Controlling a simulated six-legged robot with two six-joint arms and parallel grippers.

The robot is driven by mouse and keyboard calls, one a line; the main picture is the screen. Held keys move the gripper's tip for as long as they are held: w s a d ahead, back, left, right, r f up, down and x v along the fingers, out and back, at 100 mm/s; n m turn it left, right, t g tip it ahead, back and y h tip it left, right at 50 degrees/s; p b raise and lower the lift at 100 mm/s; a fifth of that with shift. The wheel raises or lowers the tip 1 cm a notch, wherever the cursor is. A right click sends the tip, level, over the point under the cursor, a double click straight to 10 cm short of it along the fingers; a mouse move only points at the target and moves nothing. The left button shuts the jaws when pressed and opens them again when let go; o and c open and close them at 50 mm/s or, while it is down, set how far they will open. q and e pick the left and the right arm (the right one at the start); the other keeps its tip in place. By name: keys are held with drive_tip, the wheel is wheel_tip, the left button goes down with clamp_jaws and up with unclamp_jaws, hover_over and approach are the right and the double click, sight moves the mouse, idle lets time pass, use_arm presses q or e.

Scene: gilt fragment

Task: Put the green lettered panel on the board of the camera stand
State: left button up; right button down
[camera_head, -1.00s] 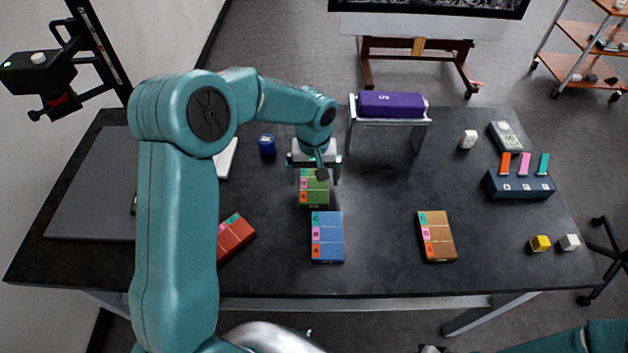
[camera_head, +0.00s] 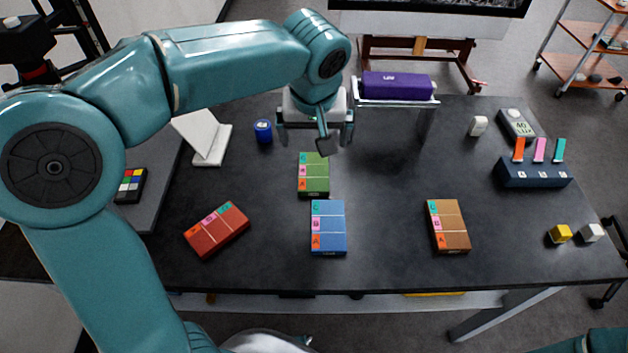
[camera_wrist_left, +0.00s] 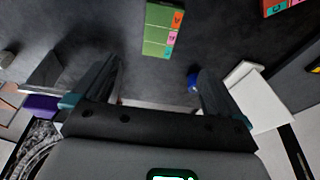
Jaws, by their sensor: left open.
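The green lettered panel (camera_head: 313,175) lies flat on the dark table, with coloured letter tabs along its left side. It also shows in the left wrist view (camera_wrist_left: 160,30), beyond the fingertips. My left gripper (camera_head: 316,140) is open and empty above the table, just behind the green panel and apart from it. In the left wrist view its two fingers (camera_wrist_left: 150,80) stand wide apart. The camera stand (camera_head: 70,30) is at the far left, partly hidden by my left arm. Its grey board (camera_head: 165,165) lies on the table, mostly hidden behind the arm. My right gripper is not visible.
A blue panel (camera_head: 328,228), a red panel (camera_head: 217,230) and a brown panel (camera_head: 449,227) lie nearby. A white angled stand (camera_head: 207,140), a blue jar (camera_head: 263,130) and a purple box on a metal rack (camera_head: 397,86) stand behind. A colour checker (camera_head: 130,185) sits on the board.

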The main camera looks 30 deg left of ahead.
use_arm(q)
hover_over(314, 171)
drive_tip(key=s+d, duration=0.1)
drive_tip(key=s, duration=0.1)
wheel_tip(314, 171, down, 10)
drive_tip(key=shift+w+d+f, duration=0.1)
drive_tip(key=shift+f, duration=0.05)
drive_tip(key=x, duration=0.5)
drive_tip(key=shift+w+a, duration=0.15)
drive_tip(key=shift+a, duration=0.05)
drive_tip(key=shift+c, duration=0.7)
drive_tip(key=c, duration=1)
drive_tip(key=shift+c, duration=0.3)
wheel_tip(314, 171, up, 20)
drive_tip(key=p, duration=0.2)
